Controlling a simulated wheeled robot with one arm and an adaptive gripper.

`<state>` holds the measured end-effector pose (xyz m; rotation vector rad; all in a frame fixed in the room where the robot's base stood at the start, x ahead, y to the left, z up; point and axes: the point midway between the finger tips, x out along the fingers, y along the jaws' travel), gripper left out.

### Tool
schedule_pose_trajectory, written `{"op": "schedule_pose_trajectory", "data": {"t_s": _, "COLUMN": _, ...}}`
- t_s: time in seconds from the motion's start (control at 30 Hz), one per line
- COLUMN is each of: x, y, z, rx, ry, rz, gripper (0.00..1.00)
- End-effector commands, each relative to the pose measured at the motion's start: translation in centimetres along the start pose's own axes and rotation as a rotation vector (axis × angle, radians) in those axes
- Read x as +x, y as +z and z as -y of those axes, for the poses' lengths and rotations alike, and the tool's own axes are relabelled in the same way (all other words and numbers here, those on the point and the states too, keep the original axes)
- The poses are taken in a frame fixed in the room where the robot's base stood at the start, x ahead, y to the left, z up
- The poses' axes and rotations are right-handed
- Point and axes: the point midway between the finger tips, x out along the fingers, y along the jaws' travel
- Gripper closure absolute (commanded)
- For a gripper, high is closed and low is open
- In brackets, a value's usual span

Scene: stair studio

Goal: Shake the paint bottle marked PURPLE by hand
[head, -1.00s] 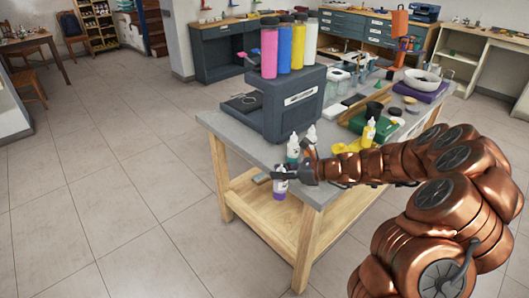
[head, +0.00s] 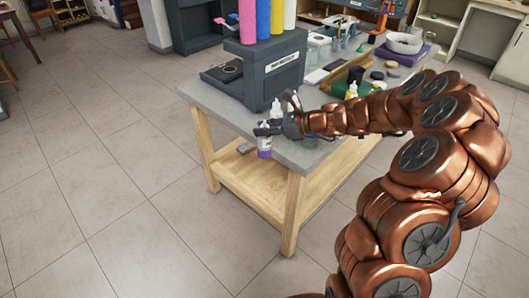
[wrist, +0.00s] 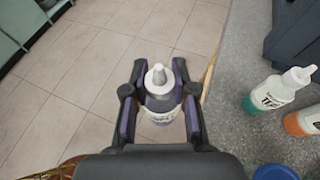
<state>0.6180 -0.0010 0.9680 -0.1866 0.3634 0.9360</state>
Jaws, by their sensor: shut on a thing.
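A small bottle with a white nozzle cap, a white label and purple paint (wrist: 161,92) is between the fingers of my gripper (wrist: 160,100) in the wrist view. The gripper is shut on it and holds it roughly upright. The label's word is too small and partly covered to read. In the head view the purple bottle (head: 264,146) hangs from my gripper (head: 268,130) just off the front left edge of the workbench, with floor below it.
A teal bottle (wrist: 276,90) and an orange bottle (wrist: 303,122) stand on the workbench (head: 222,113), right of my gripper. A dark machine (head: 262,72) with bright cylinders on top stands behind. A yellow bottle (head: 351,92) is farther right. The floor at left is clear.

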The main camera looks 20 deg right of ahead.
Motion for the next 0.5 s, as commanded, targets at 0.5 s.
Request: {"op": "schedule_pose_trajectory", "data": {"t_s": 0.5, "x": -0.2, "y": 0.4, "z": 0.1, "rx": -0.012, "ry": -0.004, "rz": 0.000, "gripper": 1.00}}
